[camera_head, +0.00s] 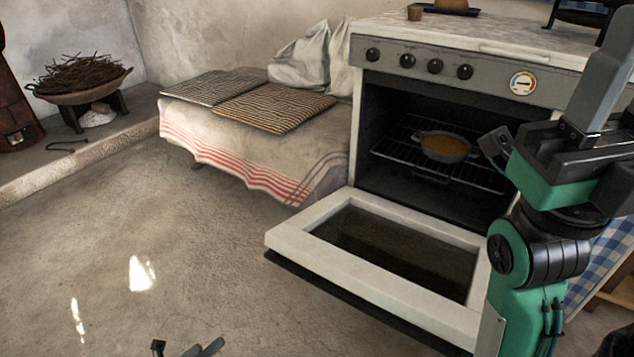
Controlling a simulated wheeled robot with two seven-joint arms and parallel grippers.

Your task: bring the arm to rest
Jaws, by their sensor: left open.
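My left gripper (203,347) just enters at the bottom edge, left of the middle. Only its dark tips show, above bare floor, with nothing seen between them; the rest of that arm is outside the picture. My right arm (540,245), green and black, stands at the right edge, in front of the oven's right side. Its upper end runs to the right border, and the state of its jaws cannot be made out.
The oven (440,60) has its door (330,222) lowered open. A pan (444,147) with orange-brown food sits on the rack inside. A cloth-covered bench (240,150) bears two woven mats. A bowl of twigs (80,80) stands at the back left. The floor at left is clear.

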